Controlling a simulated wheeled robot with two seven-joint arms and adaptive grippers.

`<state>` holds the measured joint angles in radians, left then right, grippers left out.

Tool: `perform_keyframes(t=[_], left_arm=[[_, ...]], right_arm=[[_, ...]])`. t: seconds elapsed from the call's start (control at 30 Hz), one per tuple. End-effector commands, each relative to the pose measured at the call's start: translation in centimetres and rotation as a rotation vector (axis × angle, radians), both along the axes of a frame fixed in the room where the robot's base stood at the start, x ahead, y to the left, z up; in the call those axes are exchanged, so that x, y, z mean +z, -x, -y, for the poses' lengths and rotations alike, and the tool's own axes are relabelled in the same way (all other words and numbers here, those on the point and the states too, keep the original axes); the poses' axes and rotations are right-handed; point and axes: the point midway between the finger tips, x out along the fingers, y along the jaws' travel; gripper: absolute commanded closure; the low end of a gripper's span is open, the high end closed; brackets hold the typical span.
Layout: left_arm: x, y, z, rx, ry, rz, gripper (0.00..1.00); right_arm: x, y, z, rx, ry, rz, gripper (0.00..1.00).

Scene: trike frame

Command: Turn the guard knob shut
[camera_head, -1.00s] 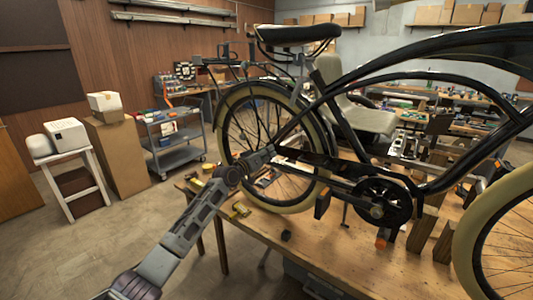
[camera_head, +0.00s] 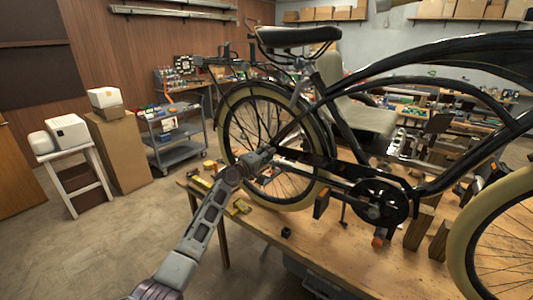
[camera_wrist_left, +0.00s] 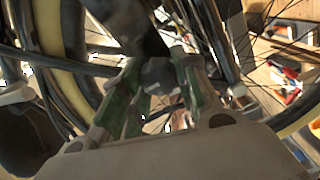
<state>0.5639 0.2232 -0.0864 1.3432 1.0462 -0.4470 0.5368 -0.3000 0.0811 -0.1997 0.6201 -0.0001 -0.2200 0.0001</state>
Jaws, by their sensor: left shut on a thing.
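The black trike frame (camera_head: 345,128) with its cream-tyred rear wheel (camera_head: 223,118) stands over the wooden workbench. My left gripper (camera_head: 268,155) reaches in from the lower left to the rear wheel's hub area, beside the dark chain guard (camera_head: 310,157). In the left wrist view the two greenish fingers of my left gripper (camera_wrist_left: 160,92) are closed around a dark, faceted knob (camera_wrist_left: 158,74). The knob is hidden behind the gripper in the head view, and its turned angle cannot be told. My right gripper does not show.
The wooden workbench (camera_head: 325,245) carries a small black block (camera_head: 286,232), yellow-and-black items (camera_head: 238,207) and wooden blocks (camera_head: 419,229) below the frame. The crank and chainring (camera_head: 382,203) stick out to the right of my left gripper. The floor at left is open.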

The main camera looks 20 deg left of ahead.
Motion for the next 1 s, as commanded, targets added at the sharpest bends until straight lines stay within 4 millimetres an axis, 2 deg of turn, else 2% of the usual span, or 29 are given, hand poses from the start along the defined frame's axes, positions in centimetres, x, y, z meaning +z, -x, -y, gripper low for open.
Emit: perform_keyframes(t=[0.57,0.6,0.73,1.0], left_arm=[[-0.13,-0.01,-0.05,0.000,0.040,-0.016,0.93],[-0.14,-0.01,-0.05,0.000,0.039,-0.015,0.64],[-0.11,-0.01,-0.04,0.000,0.039,-0.015,0.48],[-0.05,-0.01,-0.02,0.000,0.039,-0.014,0.47]], right_arm=[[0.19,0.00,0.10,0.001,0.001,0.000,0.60],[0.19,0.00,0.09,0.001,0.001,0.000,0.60],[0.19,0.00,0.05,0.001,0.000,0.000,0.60],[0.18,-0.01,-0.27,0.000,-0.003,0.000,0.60]])
